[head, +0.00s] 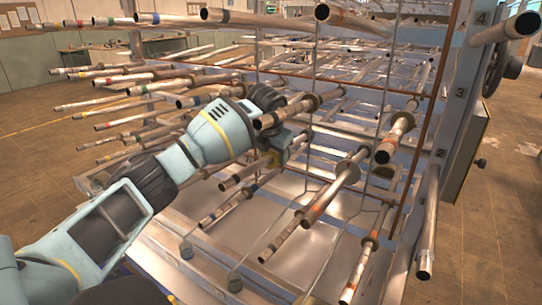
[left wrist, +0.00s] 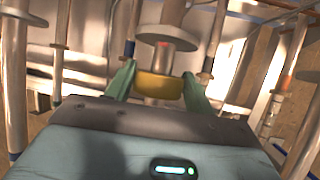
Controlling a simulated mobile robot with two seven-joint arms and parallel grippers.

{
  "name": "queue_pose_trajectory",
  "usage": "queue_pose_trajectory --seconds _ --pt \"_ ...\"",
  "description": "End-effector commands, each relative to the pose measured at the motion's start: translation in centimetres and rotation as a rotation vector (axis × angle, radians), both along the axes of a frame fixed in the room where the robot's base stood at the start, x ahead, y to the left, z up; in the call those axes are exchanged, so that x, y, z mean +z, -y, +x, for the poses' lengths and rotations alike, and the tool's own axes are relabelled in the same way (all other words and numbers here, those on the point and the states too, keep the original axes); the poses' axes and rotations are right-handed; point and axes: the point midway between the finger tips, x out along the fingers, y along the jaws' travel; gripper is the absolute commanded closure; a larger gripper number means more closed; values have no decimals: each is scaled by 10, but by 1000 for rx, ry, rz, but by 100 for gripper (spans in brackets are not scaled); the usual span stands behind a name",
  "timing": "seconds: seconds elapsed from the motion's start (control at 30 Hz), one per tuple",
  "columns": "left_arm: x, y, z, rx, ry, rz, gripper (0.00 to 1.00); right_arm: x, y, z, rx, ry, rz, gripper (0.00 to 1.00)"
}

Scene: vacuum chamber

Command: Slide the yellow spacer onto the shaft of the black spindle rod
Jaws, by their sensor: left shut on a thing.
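My left gripper (head: 276,146) reaches in among the rods of the metal rack in the head view. In the left wrist view its two green fingers (left wrist: 157,82) are closed on the sides of the yellow spacer (left wrist: 159,86). The spacer shows as a short yellow band between the fingertips. I cannot tell which rod is the black spindle rod. My right gripper is not in view.
Several metal rods with coloured bands, such as one with an orange band (head: 384,152), stick out from the rack around my left arm. A blue upright post (head: 462,95) stands at the right. Open floor (head: 505,215) lies beyond it.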

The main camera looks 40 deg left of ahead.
Motion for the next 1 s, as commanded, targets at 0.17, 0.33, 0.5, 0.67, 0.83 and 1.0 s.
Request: queue_pose_trajectory --seconds 0.17,0.33,0.5,0.67,0.83,1.0 --pt "-1 -1 8 1 -1 0 73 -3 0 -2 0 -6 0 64" --pt "-3 -2 15 1 -2 1 73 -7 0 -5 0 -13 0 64" --pt "-3 -2 22 1 -1 0 73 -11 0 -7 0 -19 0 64" --pt "-2 -3 21 0 0 1 27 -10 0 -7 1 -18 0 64" --pt "-2 -3 21 0 0 1 21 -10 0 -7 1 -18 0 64" --pt "-2 -3 21 1 -1 1 21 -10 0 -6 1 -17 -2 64"
